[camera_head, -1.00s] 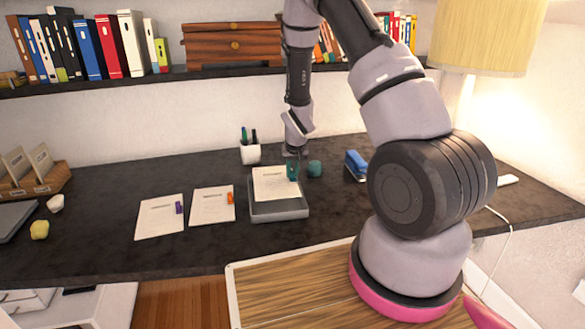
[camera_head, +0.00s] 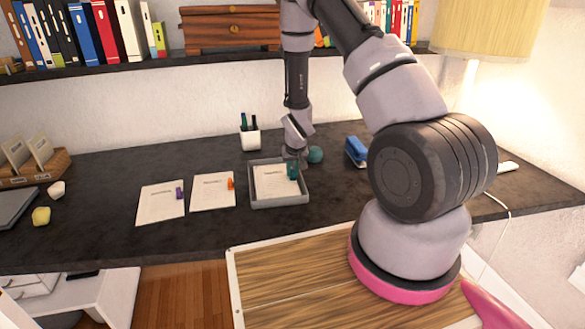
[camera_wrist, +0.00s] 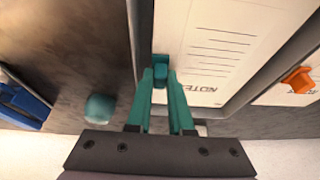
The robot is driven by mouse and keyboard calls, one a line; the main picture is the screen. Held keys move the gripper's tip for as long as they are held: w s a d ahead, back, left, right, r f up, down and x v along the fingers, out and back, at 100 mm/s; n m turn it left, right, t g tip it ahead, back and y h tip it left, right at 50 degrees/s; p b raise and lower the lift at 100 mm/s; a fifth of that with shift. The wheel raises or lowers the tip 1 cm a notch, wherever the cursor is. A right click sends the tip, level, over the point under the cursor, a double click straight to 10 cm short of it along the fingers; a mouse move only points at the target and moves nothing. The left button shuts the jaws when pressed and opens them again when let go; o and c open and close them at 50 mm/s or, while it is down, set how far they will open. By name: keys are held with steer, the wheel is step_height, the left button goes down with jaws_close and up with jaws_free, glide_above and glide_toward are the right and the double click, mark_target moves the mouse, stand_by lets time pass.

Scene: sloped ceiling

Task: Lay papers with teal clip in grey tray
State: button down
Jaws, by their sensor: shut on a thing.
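The papers with the teal clip (camera_head: 271,183) lie inside the rim of the grey tray (camera_head: 279,204) on the dark desk. In the wrist view the papers (camera_wrist: 222,45) show printed lines, with the tray wall (camera_wrist: 144,40) beside them. The teal clip (camera_wrist: 160,74) is at the papers' edge, between my fingertips. My gripper (camera_head: 294,163) reaches down at the tray's right side; in the wrist view its teal fingers (camera_wrist: 161,80) are shut on the clip. Whether the papers rest fully on the tray floor is hard to tell.
Papers with an orange clip (camera_head: 212,192) and papers with a purple clip (camera_head: 160,203) lie left of the tray. A pen cup (camera_head: 250,140) stands behind it. A teal ball (camera_head: 315,154) and a blue stapler (camera_head: 356,151) are to the right.

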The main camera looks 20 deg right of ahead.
steer(key=shift+f, duration=0.15)
steer(key=c, duration=0.7)
jaws_free()
steer(key=shift+c, duration=0.2)
steer(key=v, duration=1)
steer(key=shift+r, duration=0.4)
steer(key=shift+s, duration=0.15)
